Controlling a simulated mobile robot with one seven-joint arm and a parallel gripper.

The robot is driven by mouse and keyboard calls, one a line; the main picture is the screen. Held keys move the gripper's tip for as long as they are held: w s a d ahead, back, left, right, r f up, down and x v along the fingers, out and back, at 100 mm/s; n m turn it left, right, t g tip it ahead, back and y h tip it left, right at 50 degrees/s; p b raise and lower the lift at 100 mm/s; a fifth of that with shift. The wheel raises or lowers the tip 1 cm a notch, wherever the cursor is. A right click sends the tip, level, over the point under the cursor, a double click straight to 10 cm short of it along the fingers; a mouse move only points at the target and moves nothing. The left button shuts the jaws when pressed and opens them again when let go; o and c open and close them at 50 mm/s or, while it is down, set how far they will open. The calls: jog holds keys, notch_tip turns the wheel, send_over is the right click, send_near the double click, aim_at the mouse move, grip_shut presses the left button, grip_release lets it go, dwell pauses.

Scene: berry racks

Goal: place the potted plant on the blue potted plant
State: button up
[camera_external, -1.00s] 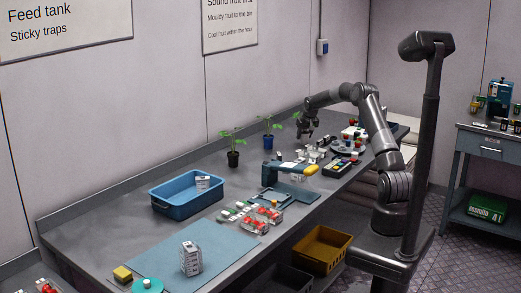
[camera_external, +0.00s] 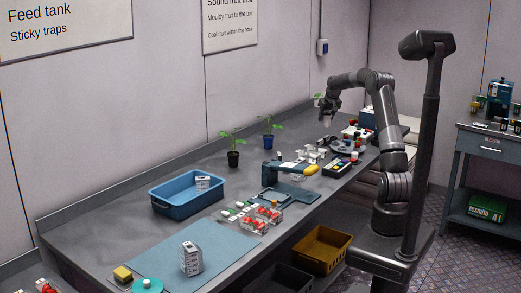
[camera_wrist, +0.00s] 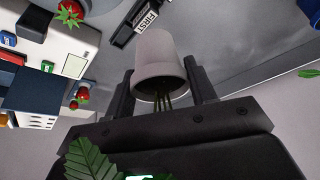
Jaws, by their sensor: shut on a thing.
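My gripper (camera_external: 327,108) is shut on a potted plant with a small white pot (camera_external: 327,119), held in the air above the far part of the bench. In the wrist view my gripper's fingers (camera_wrist: 160,72) flank the white pot (camera_wrist: 157,52); its stems and green leaves (camera_wrist: 90,160) show near the camera. The blue potted plant (camera_external: 268,141) stands upright on the bench near the wall, left of and below my gripper, apart from it. A black potted plant (camera_external: 233,159) stands further left.
A blue bin (camera_external: 175,205), a blue-and-yellow tool (camera_external: 290,170) and red fruit packs (camera_external: 265,215) lie nearer on the bench. Bare bench surrounds the two standing plants.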

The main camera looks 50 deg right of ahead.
jog(key=shift+w+a+r, duration=0.15)
jog(key=shift+r, duration=0.15)
jog(key=w+a+r+m, duration=0.1)
jog(key=w+a+r, duration=0.5)
jog(key=w+a, duration=0.7)
send_over(268, 136)
notch_tip(268, 136, down, 7)
jog(key=shift+r, duration=0.15)
jog(key=shift+d+f, duration=0.1)
jog(key=shift+f, duration=1.75)
jog(key=o, duration=1)
jog(key=shift+f, duration=0.15)
